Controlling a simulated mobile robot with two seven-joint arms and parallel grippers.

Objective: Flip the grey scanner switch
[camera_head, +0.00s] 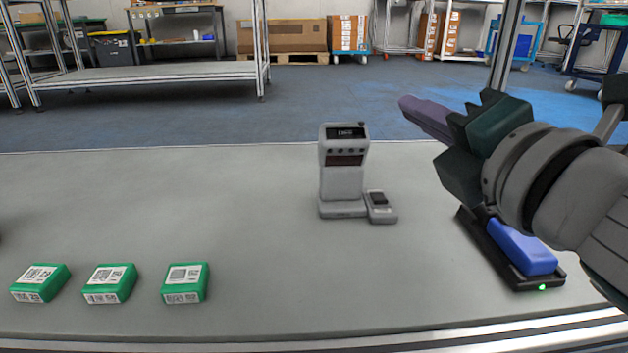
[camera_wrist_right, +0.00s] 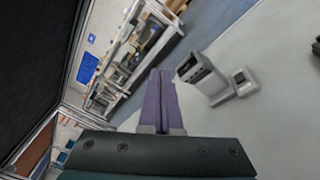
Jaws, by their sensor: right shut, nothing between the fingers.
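The grey scanner (camera_head: 342,165) stands upright on the table near the middle, with a dark display at its top and a dark window below. The small grey switch box (camera_head: 380,206) sits at the right of its base, with a dark rocker on top. Both also show in the right wrist view, the scanner (camera_wrist_right: 198,72) and the switch box (camera_wrist_right: 243,81). My right gripper (camera_head: 407,103) is shut and empty, its purple fingers together. It is held in the air to the right of the scanner, apart from it and the switch. My left gripper is out of view.
Several green boxes with barcode labels (camera_head: 110,283) lie in a row at the front left. A blue object (camera_head: 522,246) lies on a black tray (camera_head: 540,284) with a green light, below my right arm. The table between the boxes and scanner is clear.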

